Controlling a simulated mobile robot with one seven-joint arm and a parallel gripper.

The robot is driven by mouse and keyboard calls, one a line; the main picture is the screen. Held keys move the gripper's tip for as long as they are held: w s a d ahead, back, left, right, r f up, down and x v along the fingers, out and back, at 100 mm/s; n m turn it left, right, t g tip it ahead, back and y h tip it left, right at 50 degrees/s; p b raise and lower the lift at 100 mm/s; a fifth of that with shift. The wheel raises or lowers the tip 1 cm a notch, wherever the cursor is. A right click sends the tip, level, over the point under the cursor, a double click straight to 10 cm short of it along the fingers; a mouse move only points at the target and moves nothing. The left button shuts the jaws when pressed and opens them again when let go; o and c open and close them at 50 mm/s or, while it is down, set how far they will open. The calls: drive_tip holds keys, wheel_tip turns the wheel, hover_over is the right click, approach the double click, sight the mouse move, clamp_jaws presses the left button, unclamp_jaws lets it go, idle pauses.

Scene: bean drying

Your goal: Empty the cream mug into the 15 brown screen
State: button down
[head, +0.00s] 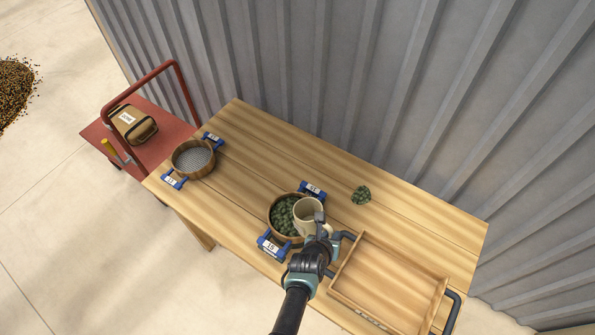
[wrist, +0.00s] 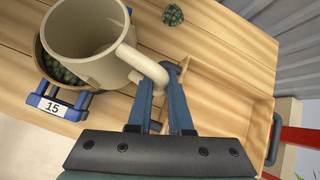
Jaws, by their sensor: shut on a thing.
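The cream mug (head: 307,213) is held by its handle in my gripper (head: 322,229), which is shut on it. In the wrist view the mug (wrist: 85,40) shows its open mouth, and the inside that shows is bare cream. The mug is over the right part of the round brown screen (head: 270,214), hiding part of it. The screen sits between blue holders labelled 15 and has green beans (head: 283,216) in it. The screen also shows below the mug in the wrist view (wrist: 39,62). I cannot tell how far the mug is tilted.
An empty wooden tray (head: 365,305) with dark handles lies right of my gripper. A small green heap (head: 361,195) lies on the bare table behind. Another round screen (head: 176,167), showing grey mesh, is at the left. A red cart (head: 165,135) holds a brown bag (head: 134,124).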

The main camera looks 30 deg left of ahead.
drive_tip(key=shift+a, duration=0.3)
drive_tip(key=shift+w+f+y, duration=0.1)
drive_tip(key=shift+f+y, duration=0.3)
drive_tip(key=shift+f, duration=0.2)
drive_tip(key=shift+w+a+f+m+t+y+p, duration=0.1)
drive_tip(key=shift+a+f+m+t+y+p, duration=0.2)
drive_tip(key=shift+a+f+m+y+p, duration=0.15)
drive_tip(key=shift+d+f, duration=0.2)
drive_tip(key=shift+d, duration=0.1)
drive_tip(key=shift+a, duration=0.25)
drive_tip(key=shift+a, duration=0.15)
drive_tip(key=shift+a+r, duration=0.1)
drive_tip(key=shift+r, duration=0.05)
